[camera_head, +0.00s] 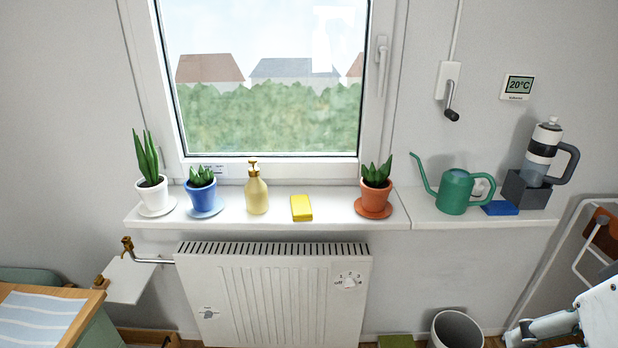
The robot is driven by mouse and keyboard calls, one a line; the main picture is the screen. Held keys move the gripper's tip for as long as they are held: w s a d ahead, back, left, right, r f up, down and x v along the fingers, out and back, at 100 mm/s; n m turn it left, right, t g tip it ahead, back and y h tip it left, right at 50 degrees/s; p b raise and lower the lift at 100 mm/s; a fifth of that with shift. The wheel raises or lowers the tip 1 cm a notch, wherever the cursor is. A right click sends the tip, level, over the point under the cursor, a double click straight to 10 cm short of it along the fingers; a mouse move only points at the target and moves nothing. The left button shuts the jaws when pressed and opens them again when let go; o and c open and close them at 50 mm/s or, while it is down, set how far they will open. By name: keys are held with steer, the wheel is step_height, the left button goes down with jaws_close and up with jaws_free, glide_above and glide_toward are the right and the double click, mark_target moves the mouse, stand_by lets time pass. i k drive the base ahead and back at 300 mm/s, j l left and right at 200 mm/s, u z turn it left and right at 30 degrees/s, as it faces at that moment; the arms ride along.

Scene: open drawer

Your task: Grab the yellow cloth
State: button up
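The yellow cloth (301,208) looks like a small folded, block-like pad. Part of my arm shows at the bottom right corner, well away from the cloth. I cannot make out my gripper's fingers in this view.
Two more potted plants stand at the sill's left end. A green watering can (455,191), a blue cloth (500,208) and a bottle in a dark holder (543,155) stand at the right. A radiator (273,292) is below the sill; a bin (457,331) is on the floor.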

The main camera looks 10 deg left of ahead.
mark_target(301, 209)
steer(key=u, duration=0.7)
steer(key=i+l+u, duration=0.1)
steer(key=i, duration=0.35)
steer(key=i+l+u, duration=0.1)
steer(key=i+l, duration=0.2)
steer(key=i+l+u, duration=0.1)
steer(key=i+l, duration=0.2)
steer(key=i, duration=0.2)
